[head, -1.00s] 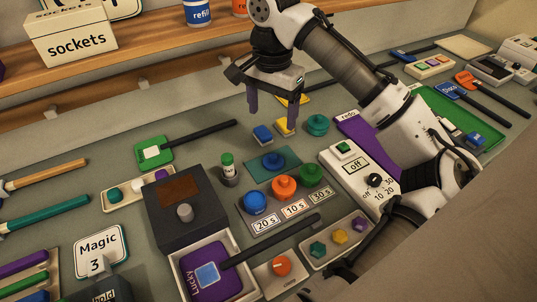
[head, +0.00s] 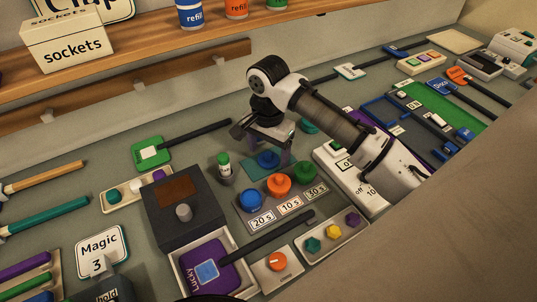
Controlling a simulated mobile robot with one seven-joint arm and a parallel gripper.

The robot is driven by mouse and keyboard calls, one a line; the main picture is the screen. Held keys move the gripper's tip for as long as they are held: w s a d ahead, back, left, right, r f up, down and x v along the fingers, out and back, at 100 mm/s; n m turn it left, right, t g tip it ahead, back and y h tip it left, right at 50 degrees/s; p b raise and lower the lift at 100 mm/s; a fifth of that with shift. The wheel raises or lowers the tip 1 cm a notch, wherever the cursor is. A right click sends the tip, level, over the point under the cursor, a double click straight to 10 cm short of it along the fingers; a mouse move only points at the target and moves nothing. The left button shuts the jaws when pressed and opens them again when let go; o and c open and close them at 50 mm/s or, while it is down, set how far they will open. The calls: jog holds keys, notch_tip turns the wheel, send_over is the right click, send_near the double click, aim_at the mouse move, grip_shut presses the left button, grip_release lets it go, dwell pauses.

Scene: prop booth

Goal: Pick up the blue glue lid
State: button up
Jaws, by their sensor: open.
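A round blue lid with a knob (head: 267,160) sits on a small teal mat (head: 254,174) near the middle of the bench. A second blue lid (head: 250,200) sits on a grey holder above the label "20 s", beside an orange lid (head: 279,185) and a green lid (head: 304,171). No glue label is readable on either blue lid. My gripper (head: 268,152) is open and empty, pointing down over the lid on the teal mat. Its fingers appear to be on either side of that lid's knob; whether they touch it cannot be told.
A green-capped bottle (head: 224,168) stands just left of the mat. A dark box with a knob (head: 184,212) stands further left. A teal lid (head: 309,125) is behind my gripper.

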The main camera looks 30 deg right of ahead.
jog(key=shift+f, duration=0.6)
jog(key=c, duration=1)
jog(key=shift+r, duration=0.1)
